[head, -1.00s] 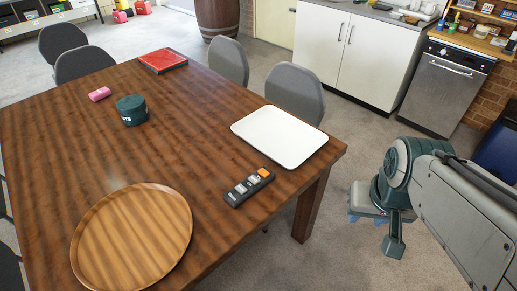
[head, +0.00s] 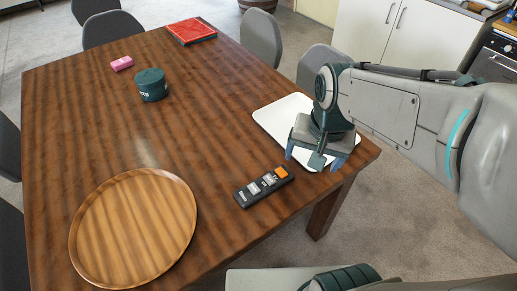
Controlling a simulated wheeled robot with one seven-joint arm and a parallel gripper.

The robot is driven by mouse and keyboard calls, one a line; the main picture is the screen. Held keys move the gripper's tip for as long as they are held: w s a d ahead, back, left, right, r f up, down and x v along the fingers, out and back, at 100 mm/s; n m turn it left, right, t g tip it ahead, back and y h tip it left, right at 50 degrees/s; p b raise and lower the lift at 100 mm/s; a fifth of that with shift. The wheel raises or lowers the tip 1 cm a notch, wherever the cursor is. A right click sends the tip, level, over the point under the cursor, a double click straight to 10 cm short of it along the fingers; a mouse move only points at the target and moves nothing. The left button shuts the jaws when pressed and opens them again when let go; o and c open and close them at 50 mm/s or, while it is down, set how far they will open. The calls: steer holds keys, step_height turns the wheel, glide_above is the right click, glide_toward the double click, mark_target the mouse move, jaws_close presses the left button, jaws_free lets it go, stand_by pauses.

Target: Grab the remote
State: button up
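The remote (head: 263,187) is black with grey buttons and an orange end. It lies flat on the brown wooden table (head: 222,140), near its front right edge. My gripper (head: 317,160) is just right of and beyond the remote in the picture, in front of the white tray. Its two blue-tipped fingers are spread apart and point down, with nothing seen between them. The gripper appears to be above the table and apart from the remote.
A white tray (head: 276,117) is partly hidden behind my gripper. A round wooden tray (head: 133,228) lies left of the remote. Grey chairs (head: 261,38) surround the table.

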steer(key=w+a+f+m+g+b, duration=0.2)
steer(key=w+a+f+m+b, duration=0.1)
steer(key=w+a+f+m, duration=0.5)
steer(key=b, duration=0.1)
glide_above(264, 183)
steer(key=f, duration=0.7)
steer(key=shift+d+f, duration=0.25)
steer(key=shift+d, duration=0.1)
steer(key=shift+a+f+b, duration=0.15)
steer(key=shift+f+b, duration=0.15)
steer(key=shift+f, duration=1.1)
steer(key=shift+a+f+b, duration=0.1)
steer(key=shift+f+b, duration=0.2)
steer(key=shift+f, duration=1.05)
steer(key=c, duration=1.2)
steer(key=shift+r, duration=0.15)
